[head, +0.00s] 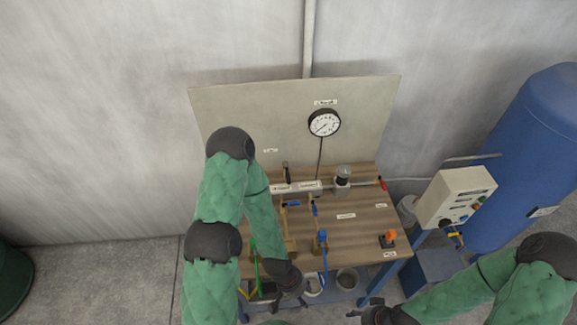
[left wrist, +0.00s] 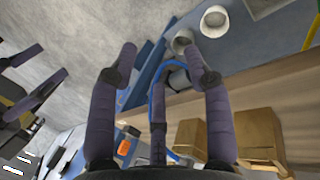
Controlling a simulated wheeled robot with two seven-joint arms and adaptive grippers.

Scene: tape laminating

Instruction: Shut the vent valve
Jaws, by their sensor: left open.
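The bench panel carries several small valves, and their labels are too small to read, so I cannot tell which is the vent valve. Two blue-handled valves (head: 314,210) sit on the pipework at mid-bench. A red handle (head: 382,184) is at the pipe's right end. My left gripper (head: 292,296) is at the bench's front edge, below these valves. In the left wrist view its fingers (left wrist: 163,62) are apart, with a blue hose (left wrist: 157,90) showing between them. My right gripper (head: 366,314) is low in the head view; its spread fingers (left wrist: 38,78) show in the left wrist view.
A round gauge (head: 324,122) is on the back board. An orange knob (head: 391,235) sits at the bench's right front. A control box (head: 455,196) and a large blue tank (head: 535,140) stand to the right. Cups (head: 347,279) are below the front edge.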

